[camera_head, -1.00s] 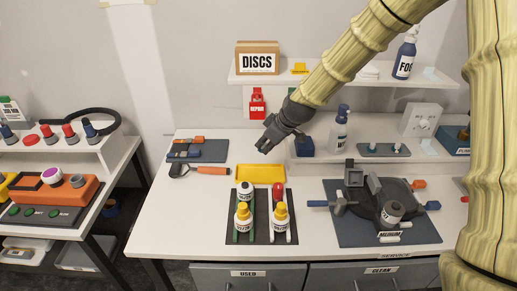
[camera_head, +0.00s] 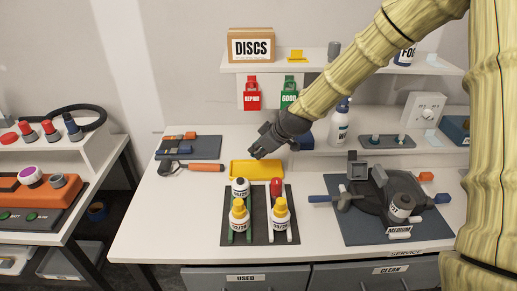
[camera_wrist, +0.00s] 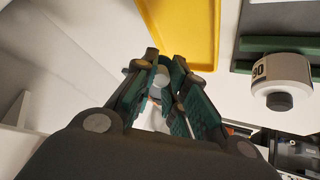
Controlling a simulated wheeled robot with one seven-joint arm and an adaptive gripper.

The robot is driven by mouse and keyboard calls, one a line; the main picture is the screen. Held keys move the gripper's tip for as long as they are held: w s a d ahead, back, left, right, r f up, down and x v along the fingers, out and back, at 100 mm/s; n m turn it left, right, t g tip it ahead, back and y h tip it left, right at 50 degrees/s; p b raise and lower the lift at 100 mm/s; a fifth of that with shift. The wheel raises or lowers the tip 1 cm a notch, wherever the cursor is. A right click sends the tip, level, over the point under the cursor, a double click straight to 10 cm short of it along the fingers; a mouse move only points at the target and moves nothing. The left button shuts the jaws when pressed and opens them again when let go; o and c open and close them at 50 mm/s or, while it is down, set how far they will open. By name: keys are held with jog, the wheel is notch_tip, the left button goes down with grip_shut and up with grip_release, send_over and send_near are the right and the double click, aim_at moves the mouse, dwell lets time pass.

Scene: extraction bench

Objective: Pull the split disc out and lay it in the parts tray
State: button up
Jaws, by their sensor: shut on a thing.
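My gripper (camera_head: 258,156) is low over the bench, close to the back edge of the yellow parts tray (camera_head: 234,171). In the wrist view my gripper (camera_wrist: 165,82) has its green-padded fingers closed around a small pale round piece (camera_wrist: 161,76), apparently the split disc. The fingers hide much of it, and I cannot see a split. In the head view the piece is too small to make out. In the wrist view the tray (camera_wrist: 182,35) lies just beyond the fingertips, and the part in view is bare. The dark round apparatus (camera_head: 375,205) stands on a grey mat to the right.
A dark rack in front of the tray holds several bottles, including a yellow-capped one (camera_head: 239,215). A scraper-like tool with an orange handle (camera_head: 205,168) lies left of the tray. A raised shelf with a spray bottle (camera_head: 339,125) stands behind. Bare bench lies left of the rack.

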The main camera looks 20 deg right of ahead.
jog(key=shift+f+b, duration=1.7)
jog(key=shift+f, duration=1.05)
jog(key=shift+f, duration=0.45)
jog(key=o, duration=0.8)
jog(key=shift+o, duration=0.2)
jog(key=v, duration=1.2)
